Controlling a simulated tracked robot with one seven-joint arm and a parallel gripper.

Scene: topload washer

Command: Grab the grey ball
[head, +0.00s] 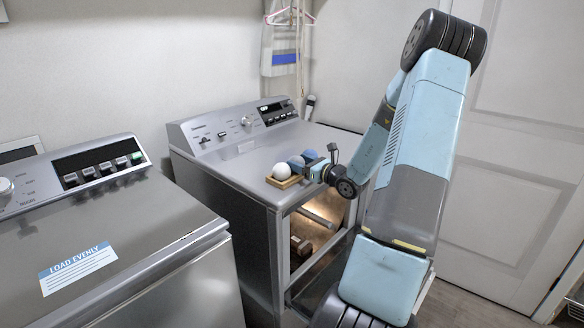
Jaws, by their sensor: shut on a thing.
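A small wooden tray (284,183) sits on the top front edge of the middle machine. A white ball (281,171) rests in its left end. A grey ball (296,162) is just right of the white one. A blue ball (309,155) is behind and to its right. My gripper (304,169) reaches in from the right at the tray and is shut on the grey ball. The fingers are small here and partly hide the tray's right end, so I cannot tell whether the grey ball is lifted.
The machine (225,165) under the tray has an open front with a brown object (301,246) inside. Another washer (110,240) with a "LOAD EVENLY" label stands at the left. A hanger (290,15) hangs on the back wall. A white door (530,120) is at the right.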

